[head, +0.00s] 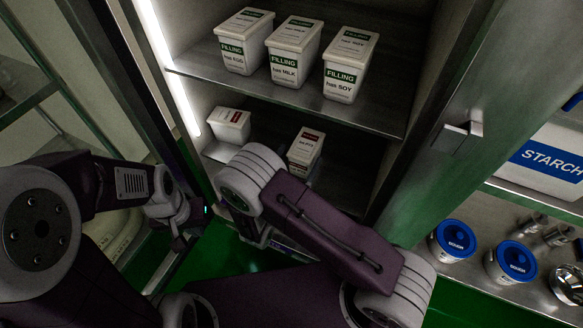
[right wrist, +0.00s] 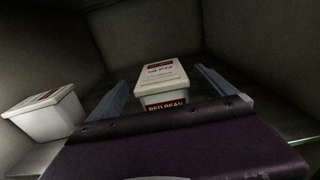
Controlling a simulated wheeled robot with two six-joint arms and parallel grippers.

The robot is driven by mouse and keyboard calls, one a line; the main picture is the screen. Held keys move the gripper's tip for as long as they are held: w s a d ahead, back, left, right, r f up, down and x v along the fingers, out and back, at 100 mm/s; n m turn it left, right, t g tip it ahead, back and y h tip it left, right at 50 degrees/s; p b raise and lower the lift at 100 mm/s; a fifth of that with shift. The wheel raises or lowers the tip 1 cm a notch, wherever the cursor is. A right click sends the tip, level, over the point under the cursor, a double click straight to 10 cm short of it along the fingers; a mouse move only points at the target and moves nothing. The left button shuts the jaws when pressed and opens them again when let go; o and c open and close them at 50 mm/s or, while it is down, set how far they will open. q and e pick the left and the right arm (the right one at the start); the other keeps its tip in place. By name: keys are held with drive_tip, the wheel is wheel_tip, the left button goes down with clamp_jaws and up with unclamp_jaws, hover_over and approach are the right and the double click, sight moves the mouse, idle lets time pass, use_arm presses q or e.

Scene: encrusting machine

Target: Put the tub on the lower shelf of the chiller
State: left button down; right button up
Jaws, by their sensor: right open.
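A white tub with a red label reading RED BEAN (right wrist: 162,76) stands upright on the lower shelf of the chiller. It also shows in the head view (head: 305,147). My right gripper (right wrist: 168,72) is open in the right wrist view, with one finger on each side of this tub; I cannot tell whether they touch it. In the head view my right arm hides that gripper. A second white tub (head: 229,124) stands at the left of the lower shelf (head: 345,166), also seen in the right wrist view (right wrist: 46,114). My left gripper (head: 188,216) is outside the chiller, its jaws unclear.
Several white FILLING tubs with green labels (head: 294,52) stand on the upper shelf (head: 375,112). The chiller door (head: 462,130) stands open at the right. Beyond it are blue-lidded jars (head: 453,240) and a STARCH box (head: 545,160). The lower shelf is clear right of the tub.

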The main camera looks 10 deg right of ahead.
drive_tip(key=v, duration=0.6)
drive_tip(key=shift+s+a+f, duration=0.1)
drive_tip(key=shift+s, duration=0.05)
